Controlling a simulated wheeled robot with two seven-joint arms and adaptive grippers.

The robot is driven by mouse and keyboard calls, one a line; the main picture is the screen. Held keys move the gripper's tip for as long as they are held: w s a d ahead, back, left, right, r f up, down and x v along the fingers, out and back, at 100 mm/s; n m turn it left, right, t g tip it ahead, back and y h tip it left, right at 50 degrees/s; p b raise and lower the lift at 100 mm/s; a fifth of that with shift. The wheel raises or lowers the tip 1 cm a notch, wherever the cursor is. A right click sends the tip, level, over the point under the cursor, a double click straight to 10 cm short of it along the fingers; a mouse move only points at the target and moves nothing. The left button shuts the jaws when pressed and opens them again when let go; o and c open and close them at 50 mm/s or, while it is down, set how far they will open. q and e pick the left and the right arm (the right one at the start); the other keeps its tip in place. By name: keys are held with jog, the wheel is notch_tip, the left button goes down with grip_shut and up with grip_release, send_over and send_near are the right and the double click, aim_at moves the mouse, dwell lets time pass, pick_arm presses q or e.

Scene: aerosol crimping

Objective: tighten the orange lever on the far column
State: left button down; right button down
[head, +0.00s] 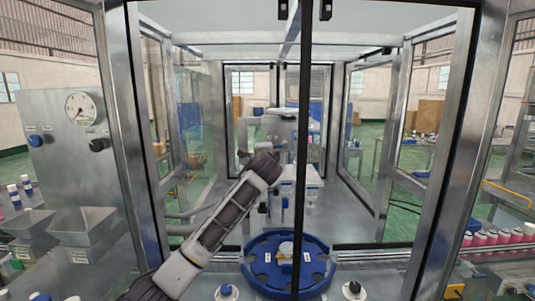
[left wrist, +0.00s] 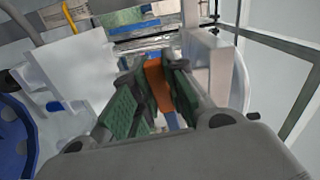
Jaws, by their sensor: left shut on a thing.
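The orange lever (left wrist: 157,85) shows in the left wrist view between the green-padded fingers of my left gripper (left wrist: 154,75). The gripper is shut on it, and the fingers cover parts of its sides. In the head view my left arm reaches through the front of the machine frame, and its gripper (head: 264,163) is in front of the far column. There the lever is hidden behind the gripper. My right gripper is in neither view.
A blue round turntable (head: 262,284) stands low in front of the column, partly behind a dark upright bar (head: 303,130). Metal posts and glass panels surround the workspace. A pale block (left wrist: 197,62) stands close beside the fingers. Pink cans (head: 492,238) line the right side.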

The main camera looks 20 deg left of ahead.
pick_arm(q)
jog(key=shift+r+m, duration=0.35)
jog(key=shift+m, duration=0.25)
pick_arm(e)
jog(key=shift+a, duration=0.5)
pick_arm(q)
jog(key=c, duration=1.4)
grip_release()
jog(key=shift+d+r, duration=0.1)
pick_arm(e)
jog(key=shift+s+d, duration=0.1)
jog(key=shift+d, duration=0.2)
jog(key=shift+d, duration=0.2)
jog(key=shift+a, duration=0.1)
